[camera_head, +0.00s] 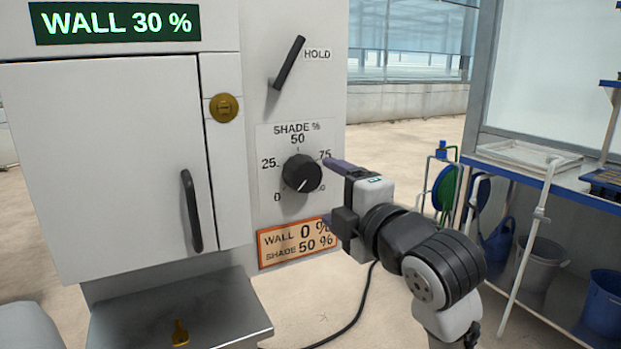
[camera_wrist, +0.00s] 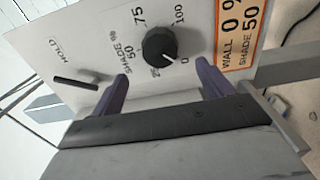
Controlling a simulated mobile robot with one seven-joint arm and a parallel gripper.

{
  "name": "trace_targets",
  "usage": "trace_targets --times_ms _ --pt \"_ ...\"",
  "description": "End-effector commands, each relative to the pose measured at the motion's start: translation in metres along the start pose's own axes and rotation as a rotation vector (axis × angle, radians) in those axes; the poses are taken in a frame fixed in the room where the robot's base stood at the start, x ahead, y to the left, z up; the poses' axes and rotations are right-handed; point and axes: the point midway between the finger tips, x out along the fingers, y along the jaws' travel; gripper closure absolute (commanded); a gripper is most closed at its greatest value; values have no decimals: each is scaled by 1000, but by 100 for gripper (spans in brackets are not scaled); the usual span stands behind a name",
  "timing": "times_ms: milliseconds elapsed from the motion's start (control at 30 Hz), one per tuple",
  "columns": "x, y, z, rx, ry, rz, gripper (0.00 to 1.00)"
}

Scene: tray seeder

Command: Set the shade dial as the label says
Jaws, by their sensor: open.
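The black shade dial (camera_head: 302,173) is on the grey cabinet's panel, with marks from 0 through 25, 50 and 75 to 100. A pale mark shows on its lower part; its exact reading is hard to tell. The orange label (camera_head: 290,243) below reads WALL 0 %, SHADE 50 %. My gripper (camera_head: 331,192) is open and empty, just right of the dial in the head view, its purple fingers toward the panel. In the wrist view the dial (camera_wrist: 160,47) appears beyond the gap between the fingertips (camera_wrist: 162,76), apart from both.
A black lever (camera_head: 288,63) marked HOLD is above the dial. A green display (camera_head: 115,23) reads WALL 30 %. A metal shelf (camera_head: 235,310) juts out below. A blue bench (camera_head: 545,180) stands at right.

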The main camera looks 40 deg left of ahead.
Motion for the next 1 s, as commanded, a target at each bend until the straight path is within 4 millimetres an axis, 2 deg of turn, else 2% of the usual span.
trace_targets --times_ms 33,200,400,567,833,1000 --pt "13 1 -1 4 5 -3 21" --pt "47 1 -1 3 3 -1 21" --pt "73 1 0 2 1 -1 21" --pt "81 0 0 1 0 1 21" --pt "81 0 0 1 0 1 22" --pt "81 0 0 1 0 1 45"
